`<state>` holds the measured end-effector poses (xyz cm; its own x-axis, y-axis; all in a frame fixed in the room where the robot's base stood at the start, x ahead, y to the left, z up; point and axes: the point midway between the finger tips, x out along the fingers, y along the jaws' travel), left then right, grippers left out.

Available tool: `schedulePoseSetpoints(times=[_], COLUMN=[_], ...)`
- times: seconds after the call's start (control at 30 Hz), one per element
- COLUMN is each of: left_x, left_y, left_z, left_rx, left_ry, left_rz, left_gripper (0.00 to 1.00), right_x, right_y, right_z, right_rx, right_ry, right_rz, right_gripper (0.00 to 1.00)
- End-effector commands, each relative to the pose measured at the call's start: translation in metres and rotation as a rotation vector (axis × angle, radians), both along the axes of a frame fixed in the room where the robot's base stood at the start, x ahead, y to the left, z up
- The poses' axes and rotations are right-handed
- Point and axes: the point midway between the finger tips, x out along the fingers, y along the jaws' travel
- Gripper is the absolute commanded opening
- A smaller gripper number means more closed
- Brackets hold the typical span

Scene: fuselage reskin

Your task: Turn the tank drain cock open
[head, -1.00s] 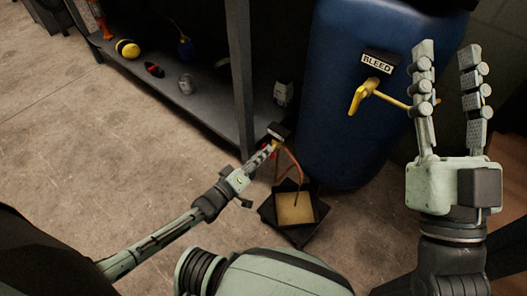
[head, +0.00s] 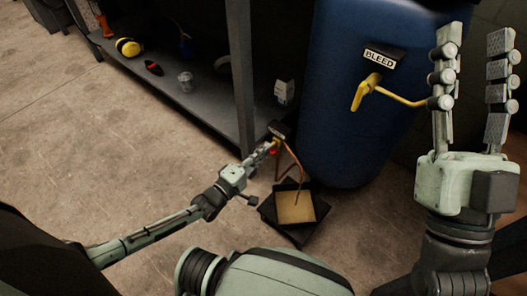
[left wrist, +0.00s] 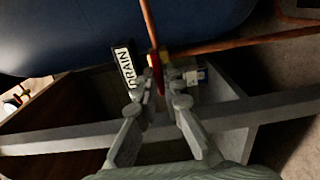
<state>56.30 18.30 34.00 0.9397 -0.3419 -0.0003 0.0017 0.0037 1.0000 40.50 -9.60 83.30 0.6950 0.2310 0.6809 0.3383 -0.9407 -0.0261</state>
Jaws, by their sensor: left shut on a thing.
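The blue tank (head: 345,130) stands at upper centre. A black DRAIN label (left wrist: 124,68) is in the left wrist view, beside the red handle of the drain cock (left wrist: 157,72). My left gripper (left wrist: 158,92) has its fingers on either side of that red handle and is shut on it. In the head view my left gripper (head: 270,148) is low beside the tank, and its fingers partly hide the cock. My right gripper (head: 472,75) is open, fingers up. A yellow BLEED lever (head: 395,97) reaches its left finger; I cannot tell whether they touch.
A dark tray (head: 269,212) with a tan inside sits on the floor below the drain, with a copper pipe (head: 297,165) above it. A grey shelf (head: 215,108) with several small items and a post (head: 240,80) stands left of the tank. Floor at left is clear.

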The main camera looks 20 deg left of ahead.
Motion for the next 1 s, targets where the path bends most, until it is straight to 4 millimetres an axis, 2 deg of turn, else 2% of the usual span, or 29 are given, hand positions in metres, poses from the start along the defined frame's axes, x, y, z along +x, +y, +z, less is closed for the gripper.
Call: schedulePoseSetpoints(times=[0.03, 0.47, 0.5, 0.63, 1.0], left_x=[0.0050, 0.0051, 0.0052, 0.0053, 0.0011], left_y=[-0.0002, -0.0003, -0.0002, -0.0001, 0.0004], left_z=[0.0030, 0.0031, 0.0031, 0.0034, 0.0014], left_rx=[-0.007, -0.015, -0.015, -0.015, -0.011], left_ry=[-0.002, 0.001, 0.001, 0.000, 0.002], left_rz=[0.002, 0.003, 0.003, 0.003, 0.001], left_gripper=[0.00, 0.00, 0.13, 0.29, 0.29], right_x=[-0.0002, 0.0006, 0.0006, 0.0004, -0.0002], right_y=[-0.0003, 0.0000, 0.0000, 0.0001, 0.0004], right_z=[-0.0005, -0.0010, -0.0010, -0.0006, 0.0027], right_rx=[0.001, 0.002, 0.001, 0.002, 0.006], right_ry=[-0.003, -0.003, -0.002, -0.003, -0.008], right_rz=[0.000, -0.001, -0.001, -0.001, 0.001], right_gripper=[0.40, 0.40, 0.40, 0.40, 0.40])
